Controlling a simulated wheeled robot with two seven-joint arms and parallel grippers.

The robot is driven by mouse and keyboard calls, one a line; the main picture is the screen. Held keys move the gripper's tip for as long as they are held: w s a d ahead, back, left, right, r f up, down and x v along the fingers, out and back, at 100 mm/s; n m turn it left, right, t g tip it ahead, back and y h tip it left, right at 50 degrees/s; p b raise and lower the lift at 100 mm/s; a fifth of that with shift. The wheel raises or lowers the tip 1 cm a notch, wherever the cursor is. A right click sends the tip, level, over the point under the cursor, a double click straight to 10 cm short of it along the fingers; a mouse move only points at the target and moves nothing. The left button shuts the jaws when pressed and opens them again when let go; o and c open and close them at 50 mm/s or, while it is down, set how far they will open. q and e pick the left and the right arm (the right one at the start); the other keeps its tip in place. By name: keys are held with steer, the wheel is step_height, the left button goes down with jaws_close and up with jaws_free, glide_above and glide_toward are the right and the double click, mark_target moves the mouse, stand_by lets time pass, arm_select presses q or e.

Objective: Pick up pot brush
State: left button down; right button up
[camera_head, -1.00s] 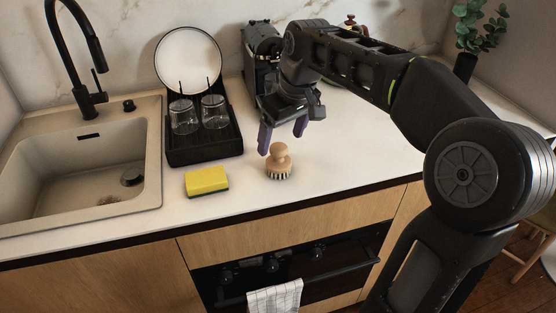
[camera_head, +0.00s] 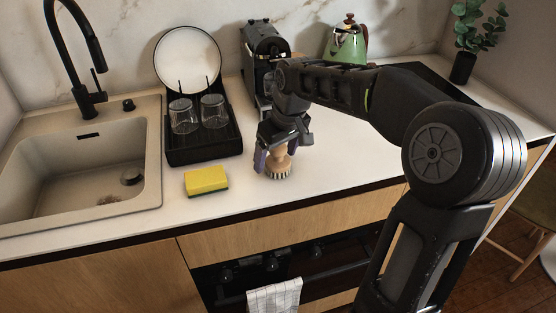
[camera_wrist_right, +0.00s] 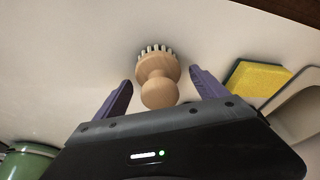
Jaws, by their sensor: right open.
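The pot brush (camera_head: 279,169) stands on the counter, wooden knob up and bristles down. My right gripper (camera_head: 275,161) is over it, with its purple fingers on either side of the wooden knob, partly hiding it. In the right wrist view the brush (camera_wrist_right: 158,77) lies between the two open fingers of the gripper (camera_wrist_right: 160,92), with a gap on each side of the knob. The fingers do not appear to touch it. My left gripper is not in view.
A yellow sponge (camera_head: 206,180) lies left of the brush and also shows in the wrist view (camera_wrist_right: 258,80). A black dish rack (camera_head: 205,153) with glasses and a plate stands behind. The sink (camera_head: 140,195) is at left, a coffee machine (camera_head: 262,48) and green kettle (camera_head: 345,45) at the back.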

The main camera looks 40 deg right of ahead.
stand_by(0.6)
steer(key=c, duration=1.4)
